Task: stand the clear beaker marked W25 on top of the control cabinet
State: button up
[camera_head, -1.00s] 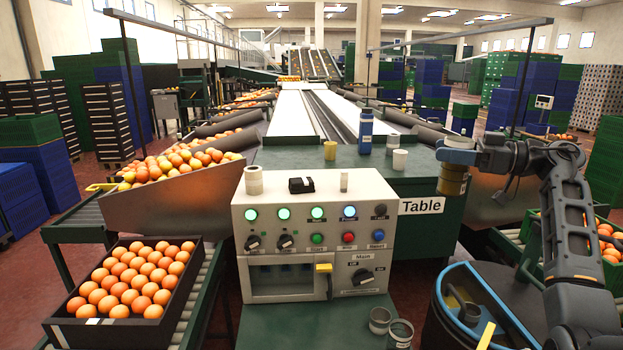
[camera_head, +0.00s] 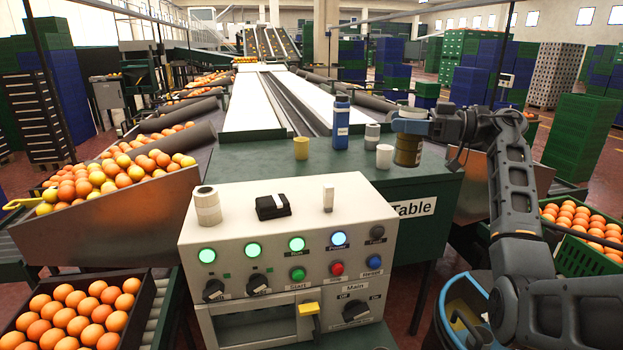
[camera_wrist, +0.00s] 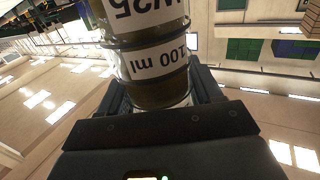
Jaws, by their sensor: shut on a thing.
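The clear beaker marked W25 (camera_head: 408,151) is held in my gripper (camera_head: 410,123), to the right of and beyond the control cabinet. Its lower part looks brownish olive. In the wrist view the beaker (camera_wrist: 150,62) shows the labels "W25" and "100 ml" upside down, between the fingers. My gripper is shut on it, and it looks about upright in the head view. The control cabinet (camera_head: 210,233) is a pale box with lit buttons and knobs. Its top carries a white cylinder (camera_head: 207,206), a black device (camera_head: 272,206) and a small white block (camera_head: 328,198).
Behind the cabinet, a green table (camera_head: 355,185) holds a yellow cup (camera_head: 301,148), a blue bottle (camera_head: 341,122), a grey-white container (camera_head: 372,137) and a white cup (camera_head: 384,157). Crates of oranges stand left and right. Bare room shows on the cabinet top between and in front of its items.

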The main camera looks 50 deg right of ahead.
jog(key=shift+w+a+f+p, duration=0.25)
jog(key=shift+w+a+f, duration=0.7)
jog(key=shift+w+f, duration=0.65)
jog(key=shift+w+a+f+p, duration=0.25)
jog(key=shift+w+a+f, duration=0.65)
jog(key=shift+w+f, duration=0.75)
jog(key=shift+w+a+f+p, duration=0.25)
jog(key=shift+w+a+f, duration=0.85)
jog(key=shift+f, duration=0.8)
jog(key=shift+w+d, duration=0.15)
jog(key=o, duration=1.4)
jog(key=shift+f, duration=0.15)
jog(key=shift+c, duration=0.2)
jog(key=b+v, duration=0.1)
jog(key=v, duration=1.1)
jog(key=shift+b, duration=0.35)
